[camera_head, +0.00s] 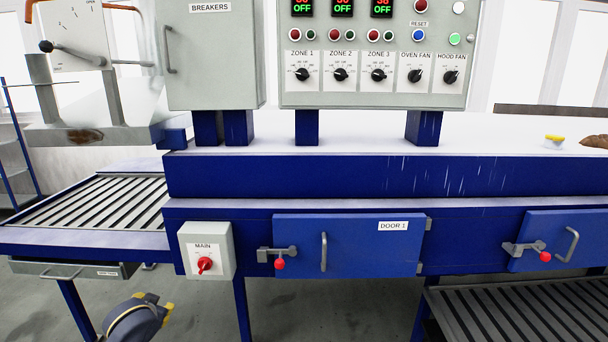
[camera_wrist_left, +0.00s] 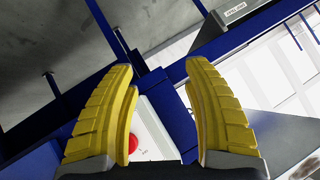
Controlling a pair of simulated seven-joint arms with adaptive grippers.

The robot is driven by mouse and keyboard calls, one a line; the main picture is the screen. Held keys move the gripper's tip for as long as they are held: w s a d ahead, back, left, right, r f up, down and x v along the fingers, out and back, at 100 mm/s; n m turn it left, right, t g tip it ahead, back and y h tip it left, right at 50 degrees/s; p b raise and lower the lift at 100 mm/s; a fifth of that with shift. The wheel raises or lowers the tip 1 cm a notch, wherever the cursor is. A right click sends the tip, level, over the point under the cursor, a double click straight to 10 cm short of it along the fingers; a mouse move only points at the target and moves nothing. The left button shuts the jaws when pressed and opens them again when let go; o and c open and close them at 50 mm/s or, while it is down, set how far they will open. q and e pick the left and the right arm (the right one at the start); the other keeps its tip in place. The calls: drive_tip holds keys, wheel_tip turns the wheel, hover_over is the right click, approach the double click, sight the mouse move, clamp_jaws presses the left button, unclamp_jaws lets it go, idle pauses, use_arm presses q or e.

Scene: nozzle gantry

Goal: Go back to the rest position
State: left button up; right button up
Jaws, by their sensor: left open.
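My left gripper (camera_head: 154,305) shows at the lower left of the head view, below the front edge of the blue machine and lower than the grey MAIN switch box (camera_head: 207,250). In the left wrist view its two yellow fingers (camera_wrist_left: 160,72) are spread wide, with nothing held between them. Beyond them is the light switch box (camera_wrist_left: 160,125), its red knob (camera_wrist_left: 133,143) partly hidden by the left finger. In the head view the red MAIN knob (camera_head: 205,265) is clear of the gripper. My right gripper is in no view.
DOOR 1 (camera_head: 375,245) is shut, with its handle and red-tipped latch protruding. A second blue door (camera_head: 560,225) stands at the right. A roller conveyor (camera_head: 95,200) is at the left, a slatted rack (camera_head: 520,305) at the lower right. Grey floor (camera_head: 330,310) is open below the machine.

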use_arm(q)
drive_tip(key=s+d+f+m, duration=0.1)
drive_tip(key=s+d+f, duration=0.1)
drive_tip(key=s+f, duration=0.3)
drive_tip(key=s+d+f+m+g, duration=0.1)
drive_tip(key=s+d+f, duration=0.15)
drive_tip(key=s, duration=0.45)
drive_tip(key=s+d+f+m, duration=0.1)
drive_tip(key=s+d+f, duration=0.1)
drive_tip(key=s+f, duration=0.25)
drive_tip(key=s+d+f+m+g, duration=0.1)
drive_tip(key=s+d, duration=0.1)
drive_tip(key=s, duration=0.8)
drive_tip(key=s+d+f+m+g, duration=0.1)
drive_tip(key=s+d, duration=0.1)
drive_tip(key=s, duration=0.7)
drive_tip(key=s+d+f+g+h, duration=0.1)
drive_tip(key=d+f, duration=0.2)
drive_tip(key=f, duration=1.2)
drive_tip(key=s+d+f+g+h, duration=0.1)
drive_tip(key=s+d+f+h, duration=0.15)
drive_tip(key=f, duration=1.35)
drive_tip(key=s+f+n+g, duration=0.3)
drive_tip(key=s+f, duration=1.7)
drive_tip(key=s, duration=0.1)
drive_tip(key=shift+s+f+g+h, duration=0.2)
drive_tip(key=shift+g+h, duration=0.1)
drive_tip(key=shift+h, duration=0.05)
drive_tip(key=shift+d, duration=0.1)
